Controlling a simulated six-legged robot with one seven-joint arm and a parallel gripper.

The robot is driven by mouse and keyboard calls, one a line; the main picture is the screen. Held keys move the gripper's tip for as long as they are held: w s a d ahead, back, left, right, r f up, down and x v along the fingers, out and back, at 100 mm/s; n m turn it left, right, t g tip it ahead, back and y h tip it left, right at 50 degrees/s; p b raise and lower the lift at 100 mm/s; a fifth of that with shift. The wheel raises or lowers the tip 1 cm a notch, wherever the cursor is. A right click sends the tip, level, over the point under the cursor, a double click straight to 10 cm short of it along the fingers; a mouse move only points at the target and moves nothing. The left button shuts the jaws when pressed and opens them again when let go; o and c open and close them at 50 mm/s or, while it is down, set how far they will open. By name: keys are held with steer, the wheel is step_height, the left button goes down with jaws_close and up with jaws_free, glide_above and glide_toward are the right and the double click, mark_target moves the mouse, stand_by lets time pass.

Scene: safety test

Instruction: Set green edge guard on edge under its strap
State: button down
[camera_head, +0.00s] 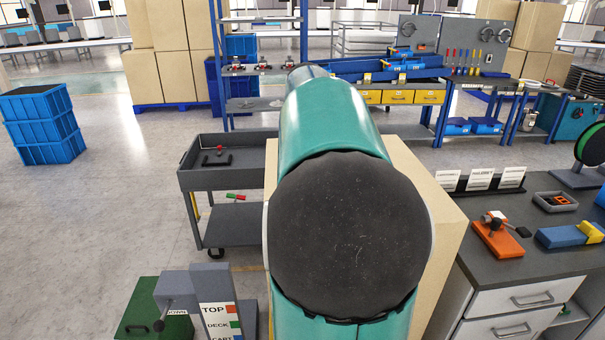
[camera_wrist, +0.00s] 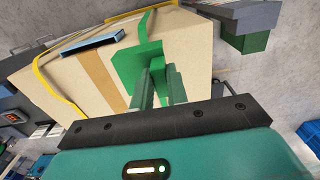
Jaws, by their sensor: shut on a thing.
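In the wrist view my gripper (camera_wrist: 160,78) is shut on the green edge guard (camera_wrist: 128,68), an angled piece that spreads out beyond the fingertips. The guard is over the tan carton (camera_wrist: 75,80), near its upper edge in the picture; whether it touches the carton I cannot tell. A narrow green strap (camera_wrist: 147,22) rises just beyond the guard, and the guard hides where it runs on. A yellow strap (camera_wrist: 48,82) bends over the carton's left part. In the head view my arm hides the gripper and guard; part of the carton (camera_head: 438,190) shows behind it.
A blue-grey bar (camera_wrist: 92,43) lies on the carton. A grey cart (camera_head: 205,180) stands left of the carton. A labelled grey stand (camera_head: 218,310) is at the front left. A workbench (camera_head: 490,240) with tools stands close on the right. Floor is open at far left.

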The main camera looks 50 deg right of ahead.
steer(key=shift+w+f, duration=0.2)
steer(key=shift+f, duration=0.25)
steer(key=shift+s+f, duration=0.3)
steer(key=shift+f, duration=0.25)
steer(key=shift+w+d+f, duration=0.1)
steer(key=shift+w+f, duration=0.05)
steer(key=shift+f, duration=3.1)
steer(key=c, duration=1)
jaws_free()
